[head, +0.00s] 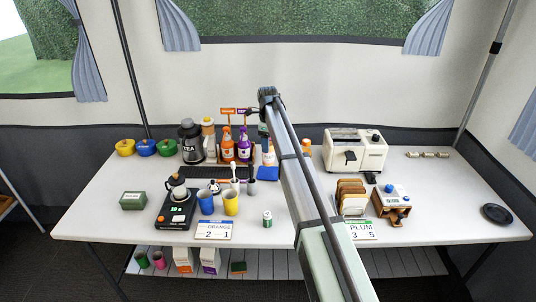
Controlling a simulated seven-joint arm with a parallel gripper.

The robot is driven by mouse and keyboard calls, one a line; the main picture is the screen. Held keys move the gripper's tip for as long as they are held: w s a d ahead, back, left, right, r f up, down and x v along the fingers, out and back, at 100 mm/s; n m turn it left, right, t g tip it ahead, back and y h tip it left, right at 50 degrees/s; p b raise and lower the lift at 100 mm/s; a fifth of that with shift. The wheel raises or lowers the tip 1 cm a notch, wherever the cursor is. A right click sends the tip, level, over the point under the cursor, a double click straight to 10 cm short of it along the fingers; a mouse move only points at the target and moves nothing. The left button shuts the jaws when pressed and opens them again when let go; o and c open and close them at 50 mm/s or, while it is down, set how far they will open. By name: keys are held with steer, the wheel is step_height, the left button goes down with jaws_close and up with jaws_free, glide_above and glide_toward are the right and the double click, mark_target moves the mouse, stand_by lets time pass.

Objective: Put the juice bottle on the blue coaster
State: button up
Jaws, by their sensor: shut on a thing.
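My arm reaches from the lower right to the back of the table and bends downward at its far end. My gripper (264,131) is small here and partly hidden by the arm. It is shut on a pale bottle with some orange on it, the juice bottle (268,157), which is upright. The blue coaster (267,174) lies just in front of and below the bottle. I cannot tell whether the bottle's base touches the coaster or hangs above it.
An orange bottle (228,146) and a purple bottle (244,146) stand close on the left, beside a tea flask (191,142). A toaster (354,150) is right of my arm.

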steer(key=shift+f, duration=2.3)
steer(key=shift+f, duration=0.1)
steer(key=o, duration=1.4)
step_height(320, 180, up, 12)
steer(key=shift+r, duration=0.15)
